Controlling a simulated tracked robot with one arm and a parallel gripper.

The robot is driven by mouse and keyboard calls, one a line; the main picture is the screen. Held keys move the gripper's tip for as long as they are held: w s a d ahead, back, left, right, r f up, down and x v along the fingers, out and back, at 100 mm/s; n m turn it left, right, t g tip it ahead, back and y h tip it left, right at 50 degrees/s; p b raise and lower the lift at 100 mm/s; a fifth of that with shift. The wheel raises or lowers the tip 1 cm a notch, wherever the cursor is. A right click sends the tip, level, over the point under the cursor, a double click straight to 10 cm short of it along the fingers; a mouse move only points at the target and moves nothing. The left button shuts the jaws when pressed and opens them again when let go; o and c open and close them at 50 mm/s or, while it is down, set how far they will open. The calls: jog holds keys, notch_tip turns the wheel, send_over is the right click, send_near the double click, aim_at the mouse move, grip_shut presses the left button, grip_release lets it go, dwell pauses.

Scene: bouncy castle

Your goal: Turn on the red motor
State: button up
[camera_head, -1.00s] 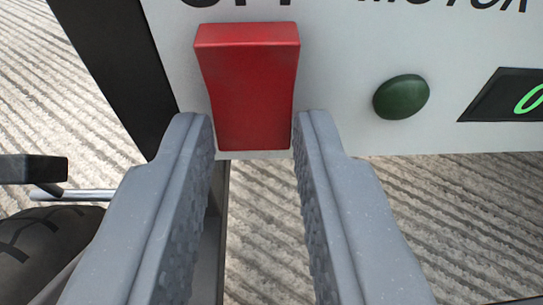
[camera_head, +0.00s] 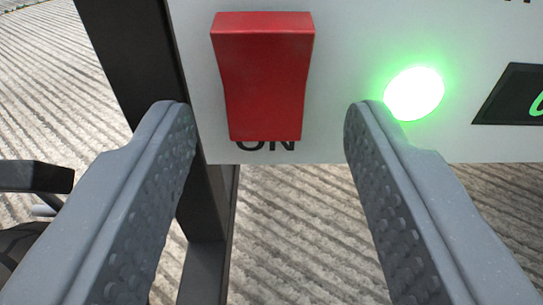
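The red switch (camera_head: 265,78) sits on the white panel (camera_head: 350,60) at the upper middle of the view. The word ON shows partly below its lower edge. To its right, a round indicator light (camera_head: 413,93) glows bright green. My gripper (camera_head: 272,118) is open and empty, with one fingertip on each side of the switch's lower part. A gap shows between each finger and the switch. The motor itself is not clearly in view.
A dark display with green characters (camera_head: 515,95) is at the panel's right. A dark post (camera_head: 140,60) runs along the panel's left side. Part of a black tire (camera_head: 18,245) and a dark bar (camera_head: 35,177) show at left. Ridged ground lies below.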

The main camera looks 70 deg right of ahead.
jog(key=shift+a, duration=0.25)
jog(key=p+v, duration=0.3)
jog(key=v, duration=1)
jog(key=shift+a, duration=0.15)
jog(key=shift+f, duration=0.1)
